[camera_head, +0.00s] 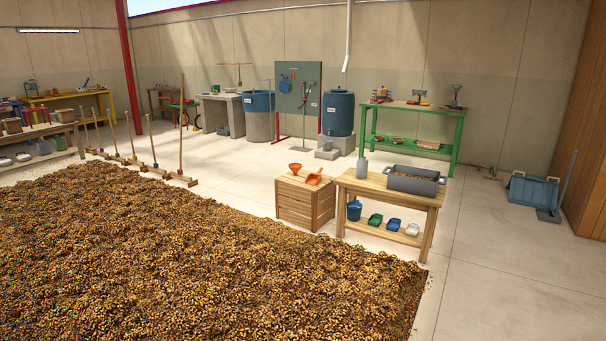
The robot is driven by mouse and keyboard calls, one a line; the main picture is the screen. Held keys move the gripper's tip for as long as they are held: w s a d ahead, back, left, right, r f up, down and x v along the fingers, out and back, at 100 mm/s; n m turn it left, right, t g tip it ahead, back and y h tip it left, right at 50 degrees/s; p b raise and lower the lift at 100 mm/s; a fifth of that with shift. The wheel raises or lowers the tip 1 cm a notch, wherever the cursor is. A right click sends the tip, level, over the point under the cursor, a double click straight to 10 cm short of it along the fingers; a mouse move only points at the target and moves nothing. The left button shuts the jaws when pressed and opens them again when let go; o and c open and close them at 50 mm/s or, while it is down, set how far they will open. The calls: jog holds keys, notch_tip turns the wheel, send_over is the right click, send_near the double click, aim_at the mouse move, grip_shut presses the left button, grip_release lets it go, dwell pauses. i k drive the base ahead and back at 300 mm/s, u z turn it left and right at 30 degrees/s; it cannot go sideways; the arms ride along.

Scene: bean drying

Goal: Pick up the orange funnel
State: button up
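My gripper and arm do not show in this view.
A wide bed of beans (190,260) covers the floor at front and left, reaching near the crate. A wooden table (387,186) with a grey bin (414,181) stands just right of the crate.

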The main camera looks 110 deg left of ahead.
aim_at(295, 170)
jog(key=i, duration=0.7)
jog(key=z, duration=0.3)
jog(key=k, duration=0.15)
jog(key=u, duration=3.05)
jog(key=i, duration=0.8)
jog(key=z, duration=0.05)
